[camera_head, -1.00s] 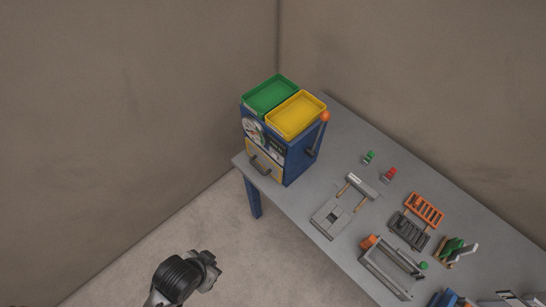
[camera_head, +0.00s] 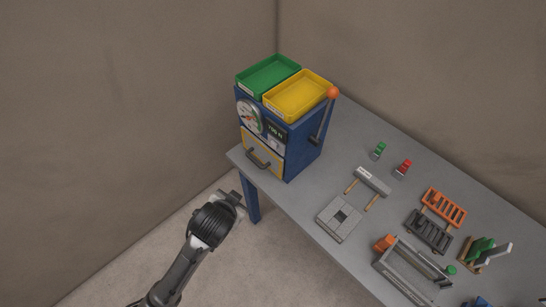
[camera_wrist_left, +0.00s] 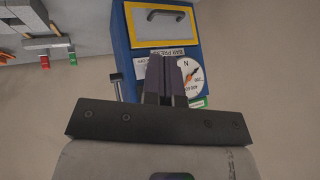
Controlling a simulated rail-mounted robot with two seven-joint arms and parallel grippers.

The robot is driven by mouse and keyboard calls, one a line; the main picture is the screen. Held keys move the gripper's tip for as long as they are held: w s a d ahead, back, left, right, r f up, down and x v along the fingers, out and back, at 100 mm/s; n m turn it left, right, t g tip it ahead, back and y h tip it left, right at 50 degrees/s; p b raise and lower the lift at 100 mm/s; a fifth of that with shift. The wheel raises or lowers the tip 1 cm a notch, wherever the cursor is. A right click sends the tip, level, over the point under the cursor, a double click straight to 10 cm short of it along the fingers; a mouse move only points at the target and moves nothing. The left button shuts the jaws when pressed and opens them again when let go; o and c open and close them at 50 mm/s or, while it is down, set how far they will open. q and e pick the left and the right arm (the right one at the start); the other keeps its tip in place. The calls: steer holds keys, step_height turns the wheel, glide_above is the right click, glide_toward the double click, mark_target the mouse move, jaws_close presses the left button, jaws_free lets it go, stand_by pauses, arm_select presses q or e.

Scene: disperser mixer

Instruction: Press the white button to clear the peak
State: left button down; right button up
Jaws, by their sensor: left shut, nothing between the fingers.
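The blue machine (camera_head: 300,150) stands at the table's far left corner. Its front has a round dial (camera_head: 249,117), a small dark display (camera_head: 276,131) and a yellow-framed drawer (camera_head: 262,158) with a handle. I cannot clearly make out a white button; there is a pale patch below the display. My left gripper (camera_head: 238,198) is shut and empty, in front of the machine and below it in the picture, off the table edge. In the left wrist view the shut fingers (camera_wrist_left: 168,65) point at the machine's front, covering part of it beside the dial (camera_wrist_left: 188,80).
A green tray (camera_head: 268,76) and a yellow tray (camera_head: 298,96) sit on top of the machine. An orange-knobbed lever (camera_head: 332,93) is on its right side. Small parts, a mallet-like tool (camera_head: 372,182) and fixtures lie on the grey table (camera_head: 320,190).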

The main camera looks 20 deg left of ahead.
mark_target(274, 145)
arm_select(q)
steer(key=w+a+f+m+t+y, duration=0.1)
steer(key=w+m+t, duration=0.3)
steer(key=m, duration=0.5)
steer(key=w+a+f+m+t+y+b, duration=0.1)
steer(key=w+a+f+m+t+y, duration=0.1)
steer(key=w+m, duration=0.6)
steer(key=shift+w+a+m+t+y, duration=0.25)
steer(key=shift+a+m+t+y, duration=0.05)
steer(key=shift+m+t+y, duration=0.6)
arm_select(e)
step_height(274, 145, down, 3)
steer(key=shift+f, duration=0.15)
arm_select(q)
steer(key=shift+f+b, duration=0.1)
steer(key=shift+b, duration=0.2)
steer(key=w+d+b, duration=0.3)
steer(key=w, duration=0.5)
steer(key=shift+d, duration=0.15)
arm_select(e)
steer(key=shift+f, duration=1.75)
